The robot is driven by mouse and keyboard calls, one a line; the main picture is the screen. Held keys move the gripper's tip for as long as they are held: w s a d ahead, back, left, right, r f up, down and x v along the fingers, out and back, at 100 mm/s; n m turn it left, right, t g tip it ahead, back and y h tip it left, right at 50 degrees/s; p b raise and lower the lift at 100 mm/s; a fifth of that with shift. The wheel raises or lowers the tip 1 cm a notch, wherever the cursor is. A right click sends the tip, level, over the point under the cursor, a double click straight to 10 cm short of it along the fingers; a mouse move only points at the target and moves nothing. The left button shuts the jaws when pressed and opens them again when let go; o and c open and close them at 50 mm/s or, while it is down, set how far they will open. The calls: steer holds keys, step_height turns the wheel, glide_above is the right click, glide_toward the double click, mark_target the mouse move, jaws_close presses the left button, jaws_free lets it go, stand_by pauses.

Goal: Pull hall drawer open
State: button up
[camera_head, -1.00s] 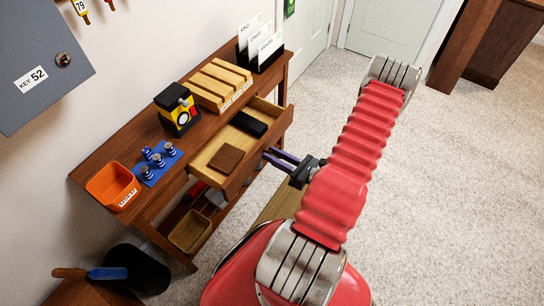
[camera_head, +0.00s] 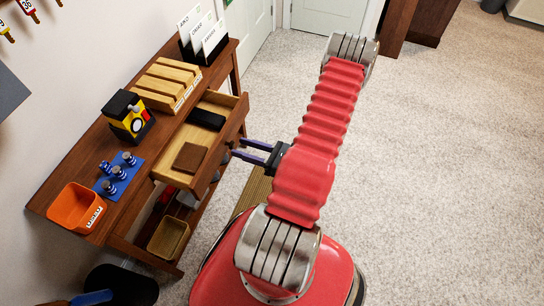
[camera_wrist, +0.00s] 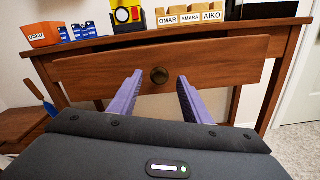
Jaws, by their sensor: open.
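The wooden hall drawer (camera_head: 162,171) is pulled out from the brown console table in the head view. A black case (camera_head: 206,119) and a brown wallet-like item (camera_head: 190,157) lie in it. In the wrist view the drawer front (camera_wrist: 90,72) faces me, with a dark round knob (camera_wrist: 159,75) at its middle. My gripper (camera_head: 234,148) is open in front of the drawer front. Its two purple fingers (camera_wrist: 159,78) stand apart on either side of the knob in the wrist view, with visible gaps. Whether the tips reach past the knob is unclear.
The console table (camera_head: 78,149) carries an orange bin (camera_head: 76,207), blue stamp tray (camera_head: 119,178), yellow-black box (camera_head: 128,116), wooden name blocks (camera_head: 166,84) and a card holder (camera_head: 204,40). A basket (camera_head: 168,238) sits below. Carpet (camera_head: 430,180) to the right is clear.

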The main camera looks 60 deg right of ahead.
steer(key=s+d, duration=0.2)
steer(key=s, duration=0.8)
steer(key=shift+s, duration=0.4)
stand_by(0.4)
